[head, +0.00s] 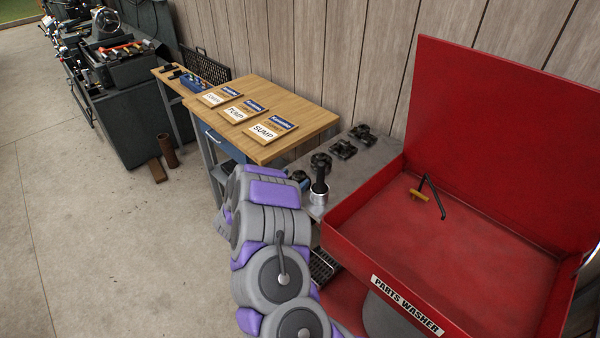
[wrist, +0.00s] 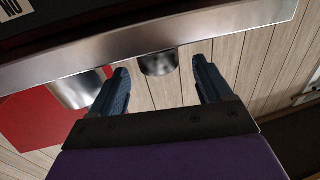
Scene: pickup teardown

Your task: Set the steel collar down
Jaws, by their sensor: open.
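The steel collar (head: 319,197) is a short, shiny cylinder standing on the grey metal counter beside the red parts washer. A black upright part shows at its top in the head view; I cannot tell if it sits in the collar or behind it. In the wrist view, which looks upside down, a shiny steel cylinder (wrist: 78,90), likely the collar, rests against the counter edge, left of the jaws. In the head view my arm mostly hides the gripper.
The grey counter (head: 368,170) carries several black parts (head: 343,149) towards the wall. The red parts washer (head: 340,217) with raised lid stands right. A wooden bench (head: 318,120) with labelled boards stands behind left. A dark rounded part (wrist: 158,62) shows beyond my fingers. The floor at left is open.

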